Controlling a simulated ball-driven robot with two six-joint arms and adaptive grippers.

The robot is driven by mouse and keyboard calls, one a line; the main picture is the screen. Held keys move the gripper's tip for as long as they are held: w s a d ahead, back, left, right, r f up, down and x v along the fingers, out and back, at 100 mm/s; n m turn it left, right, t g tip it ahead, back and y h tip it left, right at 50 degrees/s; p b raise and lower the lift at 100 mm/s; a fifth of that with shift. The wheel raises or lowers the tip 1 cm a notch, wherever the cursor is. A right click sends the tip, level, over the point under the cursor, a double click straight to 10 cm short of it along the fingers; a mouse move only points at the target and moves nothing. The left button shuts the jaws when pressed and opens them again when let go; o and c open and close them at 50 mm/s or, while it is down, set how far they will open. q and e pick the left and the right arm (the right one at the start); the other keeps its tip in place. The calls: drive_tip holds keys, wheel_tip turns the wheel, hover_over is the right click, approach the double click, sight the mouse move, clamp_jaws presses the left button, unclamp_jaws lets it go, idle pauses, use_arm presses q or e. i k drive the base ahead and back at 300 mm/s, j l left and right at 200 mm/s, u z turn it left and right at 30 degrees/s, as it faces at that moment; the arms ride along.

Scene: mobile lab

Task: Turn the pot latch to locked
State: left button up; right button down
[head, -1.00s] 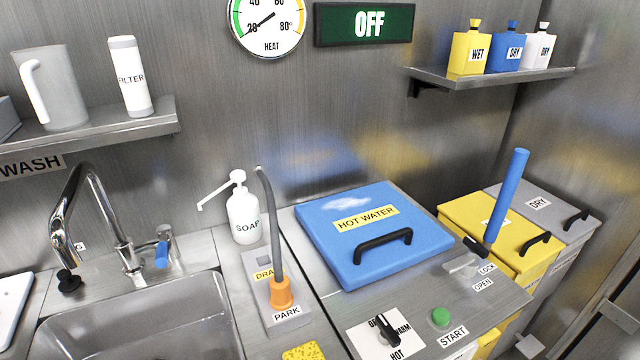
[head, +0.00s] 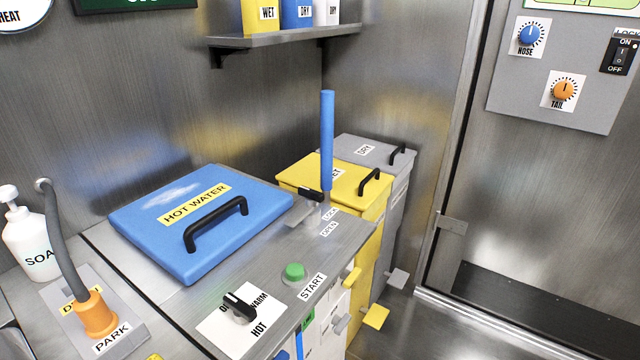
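The pot has a blue square lid (head: 175,229) labelled HOT WATER with a black handle (head: 216,222), and it lies closed on the steel counter. The latch is a tall blue lever (head: 327,140) with a black piece (head: 311,194) at its foot, at the lid's right corner. The lever stands nearly upright. A LOCK label (head: 330,213) and an OPEN label (head: 329,229) sit on the counter beside its base. I cannot tell for sure which label the latch points to. Neither of my grippers shows in the head view.
A heat knob (head: 239,307) and green START button (head: 293,271) are on the counter front. Yellow (head: 345,178) and grey (head: 372,153) bins stand behind the latch. A soap bottle (head: 30,236) and orange-based hose (head: 96,314) are at left. The floor at right is mostly clear.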

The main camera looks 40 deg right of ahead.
sight(313, 197)
drive_tip(key=l+z, duration=0.15)
drive_tip(key=z, duration=0.35)
drive_tip(key=l+z, duration=0.15)
drive_tip(key=z, duration=0.35)
